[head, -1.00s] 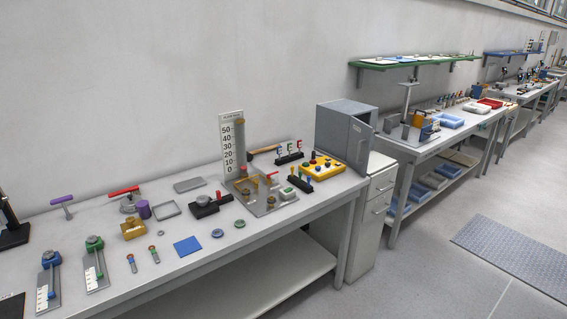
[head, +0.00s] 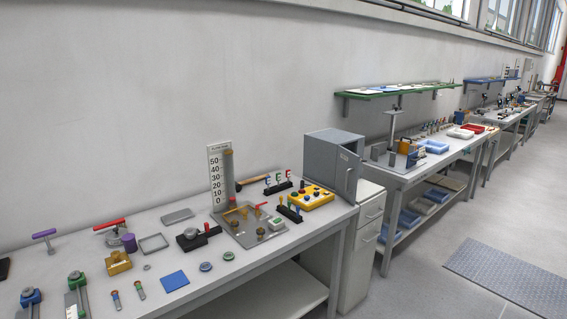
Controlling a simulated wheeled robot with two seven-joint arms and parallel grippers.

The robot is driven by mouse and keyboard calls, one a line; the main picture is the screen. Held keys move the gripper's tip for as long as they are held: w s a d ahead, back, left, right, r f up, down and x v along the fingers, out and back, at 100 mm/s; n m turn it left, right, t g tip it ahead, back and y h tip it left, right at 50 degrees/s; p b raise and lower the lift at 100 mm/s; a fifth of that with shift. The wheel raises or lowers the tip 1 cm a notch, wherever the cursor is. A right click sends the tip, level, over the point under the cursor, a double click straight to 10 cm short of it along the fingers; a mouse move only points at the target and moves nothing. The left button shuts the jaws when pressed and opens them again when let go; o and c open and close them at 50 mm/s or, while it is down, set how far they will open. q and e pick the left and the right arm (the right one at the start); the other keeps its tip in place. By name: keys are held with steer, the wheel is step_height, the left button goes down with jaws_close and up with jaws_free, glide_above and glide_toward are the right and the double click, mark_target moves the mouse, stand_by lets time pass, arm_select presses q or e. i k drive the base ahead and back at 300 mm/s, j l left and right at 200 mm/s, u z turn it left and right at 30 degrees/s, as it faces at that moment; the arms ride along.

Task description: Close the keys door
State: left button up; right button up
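A grey box-shaped cabinet (head: 331,152) stands at the right end of the near workbench. Its door (head: 349,171) is on the front right side and stands a little open, with a dark gap along its edge. The lettering on the door is too small to read. Neither of my grippers shows in the head view.
A yellow button box (head: 306,197) and a gauge board (head: 219,176) stand left of the cabinet. A white drawer unit (head: 367,220) is below it at right. The floor (head: 400,285) in front is clear.

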mark_target(348, 162)
steer(key=i+l, duration=0.15)
steer(key=i, duration=0.5)
steer(key=i+l, duration=0.2)
steer(key=i, duration=0.45)
